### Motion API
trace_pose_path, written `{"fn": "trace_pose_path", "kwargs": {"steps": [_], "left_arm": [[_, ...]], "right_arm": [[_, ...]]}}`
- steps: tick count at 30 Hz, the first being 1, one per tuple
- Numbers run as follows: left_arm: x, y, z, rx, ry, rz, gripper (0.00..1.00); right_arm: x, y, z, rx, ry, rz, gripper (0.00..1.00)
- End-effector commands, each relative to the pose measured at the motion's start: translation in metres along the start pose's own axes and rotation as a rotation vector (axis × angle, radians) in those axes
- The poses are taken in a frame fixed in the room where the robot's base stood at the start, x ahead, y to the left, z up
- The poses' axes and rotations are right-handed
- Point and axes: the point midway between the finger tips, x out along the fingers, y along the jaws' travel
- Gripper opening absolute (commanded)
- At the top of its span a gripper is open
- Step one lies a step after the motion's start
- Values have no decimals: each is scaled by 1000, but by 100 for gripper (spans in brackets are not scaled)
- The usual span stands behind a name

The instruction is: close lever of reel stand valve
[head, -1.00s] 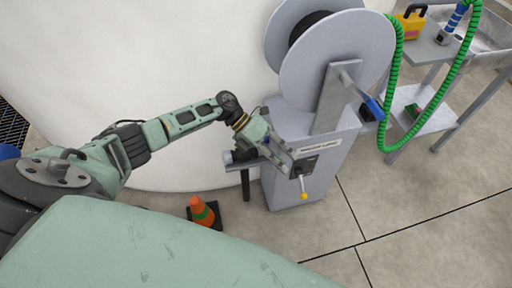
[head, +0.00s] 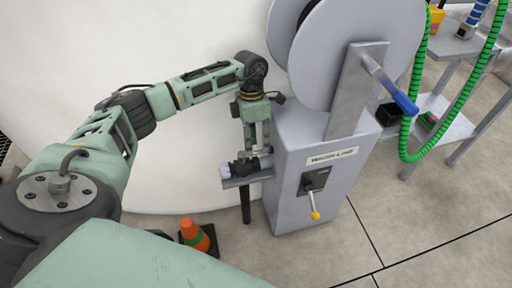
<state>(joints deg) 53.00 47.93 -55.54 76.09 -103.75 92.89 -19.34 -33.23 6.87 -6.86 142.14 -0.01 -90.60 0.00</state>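The grey reel stand (head: 290,195) carries a black valve plate (head: 318,180) on its front, under a label. A lever (head: 312,203) with a yellow knob hangs down from the plate, tilted slightly right. My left gripper (head: 258,151) is to the left of the lever, clear of it, with its fingers pointing down beside the stand's left side. Its two fingers look apart, with nothing seen between them. It is just above a dark fitting (head: 243,168) on a small side shelf; whether it touches the fitting cannot be told. My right gripper is out of view.
A large reel (head: 355,60) with a blue-handled crank (head: 402,102) tops the stand. A green hose (head: 462,115) hangs at right before a metal cart (head: 455,128). An orange cone (head: 195,235) stands on the floor at left. The floor in front of the stand is clear.

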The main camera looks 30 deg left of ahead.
Motion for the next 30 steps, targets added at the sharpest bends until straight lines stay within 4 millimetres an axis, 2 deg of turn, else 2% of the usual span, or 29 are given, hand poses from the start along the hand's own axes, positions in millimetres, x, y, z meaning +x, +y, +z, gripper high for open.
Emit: {"fn": "trace_pose_path", "kwargs": {"steps": [1,5,14,24,30], "left_arm": [[8,0,0,0,1,-1,29],[17,0,0,0,-1,0,29],[19,0,0,0,-1,0,29],[19,1,-1,-1,0,2,0],[18,2,-2,-4,1,4,0]], "right_arm": [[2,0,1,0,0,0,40],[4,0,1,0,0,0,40],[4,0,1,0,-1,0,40],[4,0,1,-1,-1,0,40],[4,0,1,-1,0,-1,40]]}}
